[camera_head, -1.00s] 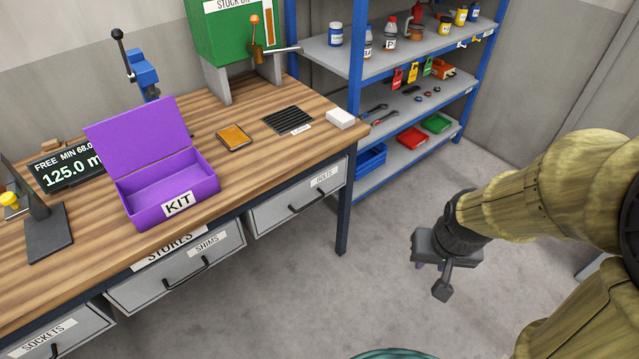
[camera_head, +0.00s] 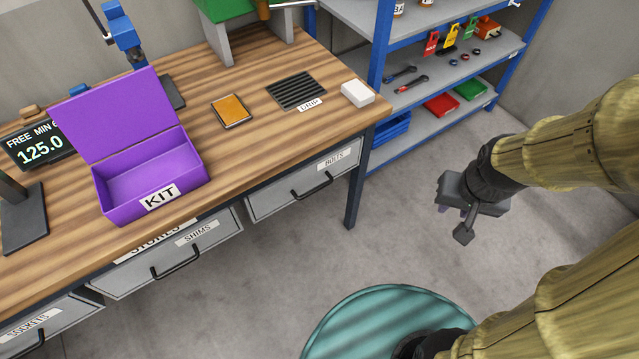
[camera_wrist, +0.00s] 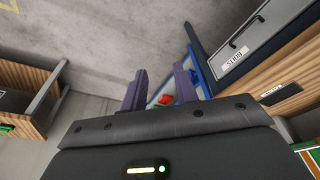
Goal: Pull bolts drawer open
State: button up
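The bolts drawer (camera_head: 303,187) is a grey front with a black bar handle (camera_head: 312,186) and a BOLTS label, under the right end of the wooden workbench. It looks closed. It also shows in the wrist view (camera_wrist: 229,56), at upper right, with its handle and label. My gripper (camera_head: 463,212) hangs over open floor to the right of the bench, well apart from the drawer handle. In the wrist view its two purple fingers (camera_wrist: 160,90) are spread with nothing between them, and the drawer lies to their right.
The shims drawer (camera_head: 170,258) and sockets drawer (camera_head: 50,325) are further left. A purple KIT box (camera_head: 150,200) stands on the bench. The bench leg (camera_head: 354,195) and blue shelving (camera_head: 378,75) are near the bolts drawer. Floor before it is clear.

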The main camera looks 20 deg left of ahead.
jog(key=shift+s, duration=0.1)
jog(key=w+a+f+n+t+y+b, duration=0.1)
jog(key=w+a+f+n+t+b, duration=0.1)
jog(key=w+a+f+n+b, duration=0.45)
jog(key=w+a+f+n+t+y+b, duration=0.1)
jog(key=w+f+n+t+y+b, duration=0.15)
jog(key=w+f+n, duration=0.85)
jog(key=s+a+f+n+t+y+b, duration=0.1)
jog(key=s+a+f+n+y+b, duration=0.1)
jog(key=f, duration=0.4)
jog(key=s+a+f+n+t+y+b, duration=0.1)
jog(key=s+a+f+n+y+b, duration=0.2)
jog(key=a+f+n+b, duration=0.1)
jog(key=s+a+f+n+t+y+b, duration=0.1)
jog(key=s+a+f+n+y+b, duration=0.2)
jog(key=a+f, duration=0.4)
jog(key=shift+f+n, duration=0.6)
jog(key=shift+n, duration=0.15)
jog(key=shift+y, duration=0.25)
jog(key=shift+w, duration=0.1)
